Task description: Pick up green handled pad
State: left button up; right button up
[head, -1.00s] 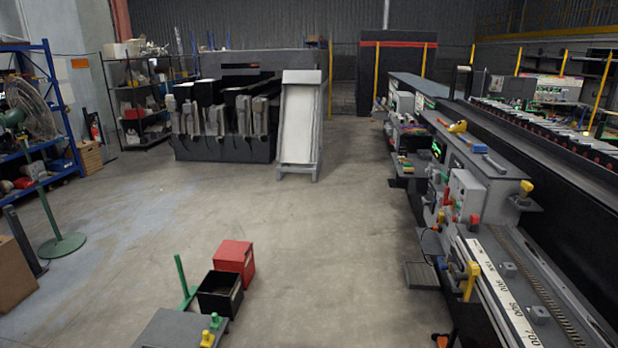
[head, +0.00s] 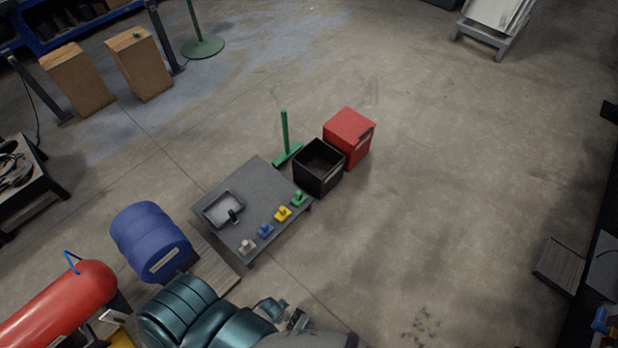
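The green handled pad (head: 299,199) sits on the right corner of a low dark grey table (head: 262,176) in the head view. It is last in a row along the table's front edge, after a yellow handled pad (head: 283,214), a blue handled pad (head: 265,230) and a whitish handled pad (head: 247,246). Its green handle stands up and nothing covers it. I cannot make out either gripper in this view.
A grey tray (head: 222,210) lies on the table. A black bin (head: 318,168), a red box (head: 349,136) and a green stand (head: 286,140) are beyond it. A blue drum (head: 150,240), red tank (head: 60,306) and teal ribbed object (head: 185,316) crowd the lower left.

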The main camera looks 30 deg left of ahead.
aim_at(300, 198)
jog(key=i+u, duration=0.1)
jog(key=i, duration=0.35)
jog(key=i+l+u, duration=0.1)
jog(key=i, duration=0.4)
